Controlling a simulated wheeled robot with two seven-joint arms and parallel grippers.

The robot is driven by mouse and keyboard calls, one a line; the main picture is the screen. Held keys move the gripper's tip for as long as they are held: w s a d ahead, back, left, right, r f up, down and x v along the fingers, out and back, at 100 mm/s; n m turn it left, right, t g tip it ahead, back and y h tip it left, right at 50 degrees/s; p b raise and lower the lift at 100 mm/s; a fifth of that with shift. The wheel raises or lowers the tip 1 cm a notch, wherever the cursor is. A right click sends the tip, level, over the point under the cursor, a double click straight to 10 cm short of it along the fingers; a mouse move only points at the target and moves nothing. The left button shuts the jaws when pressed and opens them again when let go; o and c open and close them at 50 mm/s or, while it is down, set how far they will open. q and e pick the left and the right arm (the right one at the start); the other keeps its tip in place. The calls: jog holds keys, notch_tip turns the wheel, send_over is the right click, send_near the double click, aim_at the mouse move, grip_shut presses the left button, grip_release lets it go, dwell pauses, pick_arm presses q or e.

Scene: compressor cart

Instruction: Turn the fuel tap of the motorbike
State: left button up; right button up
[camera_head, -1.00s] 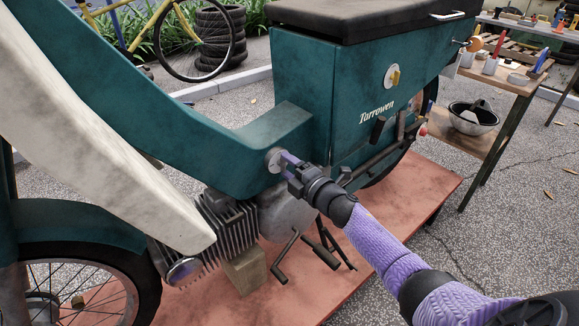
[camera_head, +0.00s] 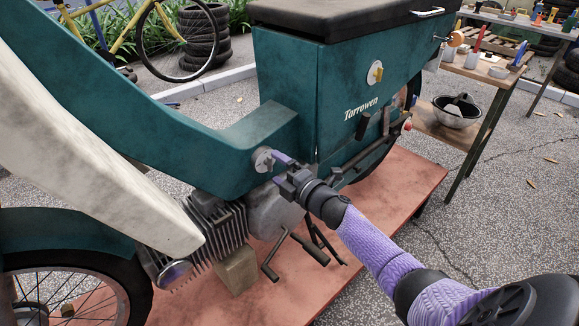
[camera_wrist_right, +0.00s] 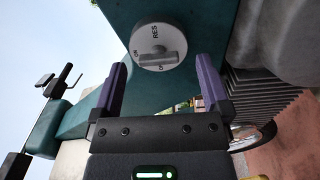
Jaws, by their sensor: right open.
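The fuel tap (camera_head: 264,160) is a round grey dial on the teal body of the motorbike (camera_head: 215,140). In the right wrist view the tap (camera_wrist_right: 156,33) shows a raised grey bar lying nearly level across its lower part, with the letters RES above it and ON at the left. My right gripper (camera_head: 281,169) is open and empty, just right of the tap in the head view. In the right wrist view its two purple fingers (camera_wrist_right: 162,80) stand apart below the dial, one towards each side. I see no contact with the bar. My left gripper is out of view.
The motorbike stands on a reddish platform (camera_head: 400,190). The finned engine (camera_head: 220,222) and pedals (camera_head: 285,250) lie below the tap. A yellow knob (camera_head: 376,74) is on the side panel. A workbench (camera_head: 490,75) with tools stands at the back right.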

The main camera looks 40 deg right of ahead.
jog(key=s+p, duration=0.2)
jog(key=s, duration=0.6)
jog(key=shift+s+d+p, duration=0.25)
jog(key=shift+d+p, duration=0.1)
jog(key=shift+p, duration=0.05)
